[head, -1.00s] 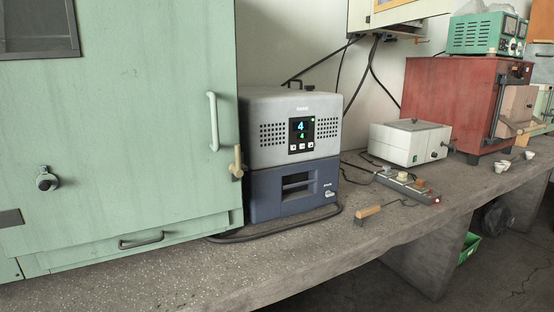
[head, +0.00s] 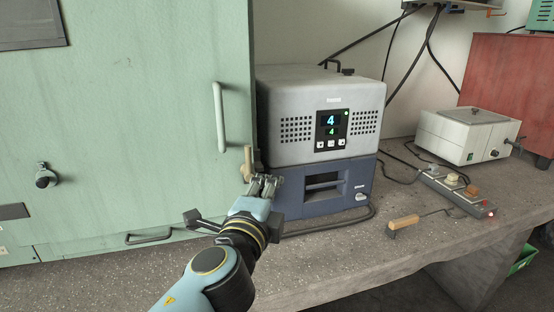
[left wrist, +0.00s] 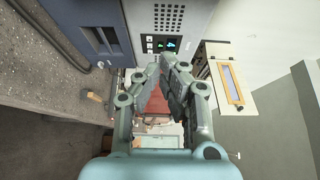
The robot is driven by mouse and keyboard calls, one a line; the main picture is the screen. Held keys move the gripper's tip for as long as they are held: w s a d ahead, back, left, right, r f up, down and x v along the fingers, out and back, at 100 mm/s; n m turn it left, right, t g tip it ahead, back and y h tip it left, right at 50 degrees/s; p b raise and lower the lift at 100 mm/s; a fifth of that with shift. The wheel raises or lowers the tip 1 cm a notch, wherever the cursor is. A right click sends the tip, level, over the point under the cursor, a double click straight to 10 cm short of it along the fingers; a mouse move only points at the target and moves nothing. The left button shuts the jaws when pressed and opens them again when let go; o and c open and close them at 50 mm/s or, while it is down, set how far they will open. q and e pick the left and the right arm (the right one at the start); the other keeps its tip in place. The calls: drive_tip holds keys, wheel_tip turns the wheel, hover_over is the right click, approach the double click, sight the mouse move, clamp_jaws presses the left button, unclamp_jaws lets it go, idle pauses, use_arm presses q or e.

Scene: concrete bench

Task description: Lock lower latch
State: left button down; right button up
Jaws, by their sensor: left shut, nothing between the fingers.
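The tan latch (head: 248,163) sits on the right edge of the green cabinet (head: 120,110), below the pale vertical door handle (head: 219,117). Its upper part stands upright, and its lower end is partly covered by my gripper. My left gripper (head: 266,182) is shut and empty, just right of the latch's lower end; I cannot tell whether it touches. In the left wrist view, the shut fingers (left wrist: 163,66) show but I cannot make out the latch. My right gripper is out of view.
A grey and blue oven (head: 318,120) stands close right of the cabinet, near my gripper. A wooden-handled tool (head: 404,222), a power strip (head: 456,189) and a white box (head: 462,135) lie farther right on the concrete bench. The front strip of bench is clear.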

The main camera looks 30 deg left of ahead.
sight(247, 160)
use_arm(q)
drive_tip(key=shift+s, duration=0.15)
drive_tip(key=p+x, duration=0.2)
drive_tip(key=x, duration=0.8)
drive_tip(key=s+a, duration=0.2)
drive_tip(key=a, duration=0.1)
drive_tip(key=shift+s+a+p, duration=0.15)
drive_tip(key=shift+s+p, duration=0.05)
drive_tip(key=shift+p, duration=0.1)
